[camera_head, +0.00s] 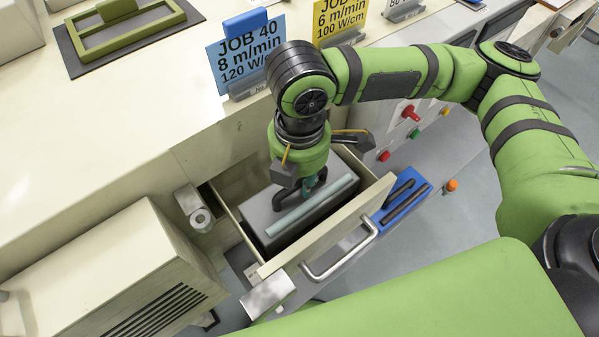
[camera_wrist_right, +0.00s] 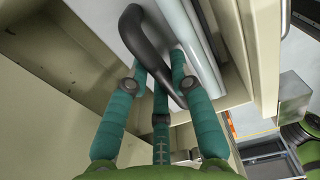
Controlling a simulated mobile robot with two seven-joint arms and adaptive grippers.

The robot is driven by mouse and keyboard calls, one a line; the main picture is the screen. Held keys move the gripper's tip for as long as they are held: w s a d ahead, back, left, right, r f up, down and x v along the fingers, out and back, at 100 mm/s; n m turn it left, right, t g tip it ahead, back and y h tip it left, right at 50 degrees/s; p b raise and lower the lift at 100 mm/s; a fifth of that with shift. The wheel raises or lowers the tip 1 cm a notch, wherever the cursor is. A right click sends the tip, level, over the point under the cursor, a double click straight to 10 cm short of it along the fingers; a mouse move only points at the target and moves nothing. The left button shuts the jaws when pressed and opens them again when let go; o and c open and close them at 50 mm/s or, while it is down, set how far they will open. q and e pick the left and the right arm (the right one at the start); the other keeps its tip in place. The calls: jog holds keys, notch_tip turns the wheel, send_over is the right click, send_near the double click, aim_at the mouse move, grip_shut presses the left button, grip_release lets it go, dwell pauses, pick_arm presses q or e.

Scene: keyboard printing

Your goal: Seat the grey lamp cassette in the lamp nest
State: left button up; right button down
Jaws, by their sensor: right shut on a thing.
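The grey lamp cassette (camera_head: 262,208) is in the open cream drawer (camera_head: 335,226). It has a grey top, a pale blue-green bar (camera_head: 318,204) along one side and a dark curved handle. In the right wrist view the handle (camera_wrist_right: 152,45) lies between the teal fingers of my right gripper (camera_wrist_right: 165,85). My right gripper (camera_head: 312,184) reaches down from above and is shut on this handle. The drawer walls surround the cassette. The lamp nest cannot be told apart beneath it, and I cannot tell how deep the cassette sits. My left gripper is not in view.
A blue tray (camera_head: 420,208) with dark items hangs beside the drawer front. The drawer's metal handle (camera_head: 345,258) sticks out. Job cards (camera_head: 240,58) stand on the counter behind my right arm. A cream vented box (camera_head: 120,275) is at left. Red and green buttons (camera_head: 384,156) are at right.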

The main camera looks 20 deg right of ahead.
aim_at(299, 191)
jog(key=shift+f, duration=1.3)
dwell(0.9)
jog(key=shift+f, duration=0.35)
dwell(0.5)
jog(key=c, duration=1)
grip_release()
notch_tip(299, 191, up, 9)
jog(key=p, duration=1.1)
jog(key=shift+r, duration=0.1)
